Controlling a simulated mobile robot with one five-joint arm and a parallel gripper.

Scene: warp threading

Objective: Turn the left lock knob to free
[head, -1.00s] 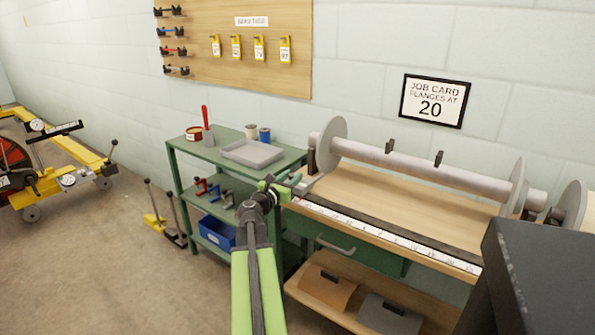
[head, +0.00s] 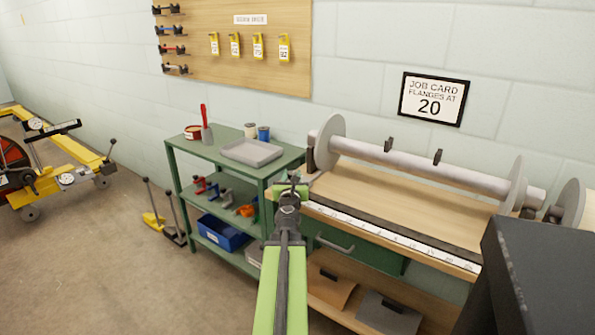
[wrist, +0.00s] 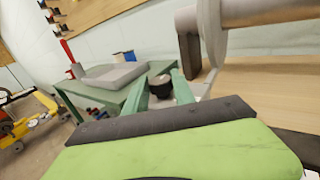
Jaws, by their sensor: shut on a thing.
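The left lock knob (wrist: 160,82) is a small dark round knob between my two green fingers in the wrist view, at the left end of the beam bench. My gripper (wrist: 158,86) is shut on it, one finger on each side. In the head view my gripper (head: 292,188) is at the bench's left front corner, and the arm hides most of the knob. The left flange (head: 330,142), a grey disc on the roller (head: 400,165), stands just behind and to the right. The knob's lock setting cannot be read.
A green shelf cart (head: 215,160) with a grey tray (head: 252,152) stands close on the left. A dark upright bracket (wrist: 189,50) is near my right finger. A white ruler strip (head: 390,236) runs along the bench front. A job card (head: 433,99) reads 20.

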